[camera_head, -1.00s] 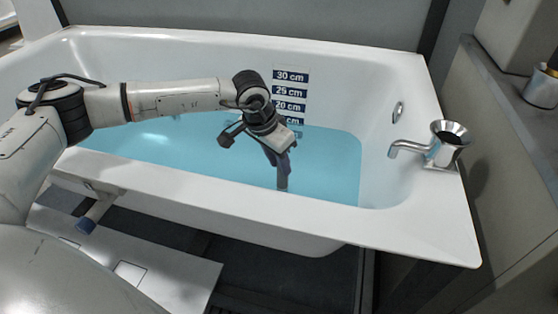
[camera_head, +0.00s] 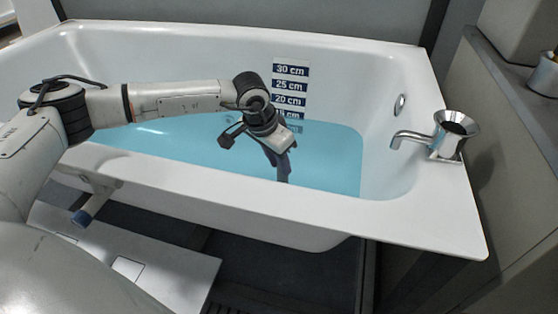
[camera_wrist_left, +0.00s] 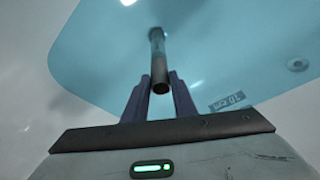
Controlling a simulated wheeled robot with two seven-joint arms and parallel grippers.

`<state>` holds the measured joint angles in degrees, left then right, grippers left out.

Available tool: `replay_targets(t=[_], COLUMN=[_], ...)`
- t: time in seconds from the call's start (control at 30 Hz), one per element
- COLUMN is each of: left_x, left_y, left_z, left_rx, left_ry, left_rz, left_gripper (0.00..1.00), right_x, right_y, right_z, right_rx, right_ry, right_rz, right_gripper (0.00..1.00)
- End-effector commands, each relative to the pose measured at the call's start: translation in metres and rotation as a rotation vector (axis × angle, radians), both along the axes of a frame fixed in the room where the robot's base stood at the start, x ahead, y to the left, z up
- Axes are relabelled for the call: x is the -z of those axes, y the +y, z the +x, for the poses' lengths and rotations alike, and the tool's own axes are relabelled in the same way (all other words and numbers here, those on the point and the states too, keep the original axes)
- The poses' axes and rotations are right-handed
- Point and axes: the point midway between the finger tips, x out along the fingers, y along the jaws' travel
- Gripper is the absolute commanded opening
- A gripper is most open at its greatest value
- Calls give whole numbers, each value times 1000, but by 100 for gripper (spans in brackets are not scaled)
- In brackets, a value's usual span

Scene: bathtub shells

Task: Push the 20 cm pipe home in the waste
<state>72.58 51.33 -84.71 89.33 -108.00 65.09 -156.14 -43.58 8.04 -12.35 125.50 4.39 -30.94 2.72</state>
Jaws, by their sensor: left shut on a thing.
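My left gripper (camera_head: 283,158) reaches down over the tub's front rim, inside the bath. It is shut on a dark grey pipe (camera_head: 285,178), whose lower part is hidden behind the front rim. In the left wrist view the pipe (camera_wrist_left: 157,58) stands between the two fingers (camera_wrist_left: 160,90), its near end between their tips and its far end in the blue water. The waste cannot be clearly made out, and I cannot tell whether the pipe's far end sits in it. My right gripper is not in view.
The white bathtub (camera_head: 200,175) holds blue water (camera_head: 330,155). A depth scale (camera_head: 290,86) is on the back wall. A chrome spout with a funnel-like top (camera_head: 450,135) stands on the right rim, and a round fitting (camera_head: 400,105) is on the right end wall.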

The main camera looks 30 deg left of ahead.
Motion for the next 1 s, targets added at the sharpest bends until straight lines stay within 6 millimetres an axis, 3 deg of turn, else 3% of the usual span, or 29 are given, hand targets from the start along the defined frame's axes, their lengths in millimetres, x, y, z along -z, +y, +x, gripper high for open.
replay_targets(t=[0.03, 0.73, 0.77, 0.8, 0.87, 1.0], left_x=[4, 17, 17, 17, 17, 17], left_y=[0, 0, 0, 0, 0, 0], left_z=[0, 0, 0, 0, 0, 0], left_rx=[0, 0, 0, 0, 0, 0], left_ry=[-1, 1, 1, 1, 1, 1], left_rz=[0, 0, 0, 0, 0, 0], left_gripper=[2, 2, 29, 36, 46, 46], right_x=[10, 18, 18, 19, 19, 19], right_y=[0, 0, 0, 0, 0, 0], right_z=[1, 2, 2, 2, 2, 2], right_rx=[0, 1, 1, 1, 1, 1], right_ry=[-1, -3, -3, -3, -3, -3], right_rz=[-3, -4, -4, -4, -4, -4], right_gripper=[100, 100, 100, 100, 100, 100])
